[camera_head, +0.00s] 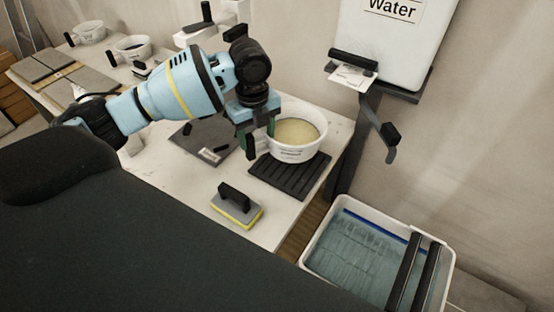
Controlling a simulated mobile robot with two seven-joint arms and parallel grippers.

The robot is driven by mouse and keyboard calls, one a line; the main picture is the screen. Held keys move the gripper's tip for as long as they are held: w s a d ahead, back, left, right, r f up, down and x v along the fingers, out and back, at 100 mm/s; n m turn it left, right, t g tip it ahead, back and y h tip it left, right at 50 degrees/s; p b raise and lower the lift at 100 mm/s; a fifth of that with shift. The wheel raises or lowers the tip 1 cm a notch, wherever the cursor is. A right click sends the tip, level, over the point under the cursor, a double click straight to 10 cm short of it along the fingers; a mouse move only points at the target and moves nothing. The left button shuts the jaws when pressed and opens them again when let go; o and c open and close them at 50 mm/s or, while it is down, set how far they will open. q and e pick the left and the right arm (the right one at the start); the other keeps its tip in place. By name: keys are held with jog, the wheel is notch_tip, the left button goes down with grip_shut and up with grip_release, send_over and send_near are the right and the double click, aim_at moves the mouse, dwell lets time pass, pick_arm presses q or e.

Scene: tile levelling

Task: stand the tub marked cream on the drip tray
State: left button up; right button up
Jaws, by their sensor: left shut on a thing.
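A white tub (294,153) with pale cream contents is upright over the back part of the black ribbed drip tray (290,180), near the table's right end. The print on its front is too small to read. My left gripper (262,138) comes down at the tub's left side and is shut on its rim or wall. The tub's base overlaps the tray in the picture. I cannot tell whether it rests on it or hangs just above. My right gripper is not in view.
A yellow sponge float (237,207) lies in front of the tray, and a grey tile (205,142) lies to its left. Other tubs (132,47) stand at the far left. A water tank (385,40) and a wash bucket (365,250) with rollers are at the right.

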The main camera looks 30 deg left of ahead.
aim_at(258, 151)
pick_arm(q)
notch_tip(258, 151, down, 4)
jog(key=shift+r, duration=0.25)
jog(key=shift+f, duration=2.5)
jog(key=o, duration=1.5)
jog(key=shift+o, duration=0.7)
notch_tip(258, 151, up, 12)
jog(key=shift+s+f, duration=0.1)
jog(key=shift+s, duration=0.05)
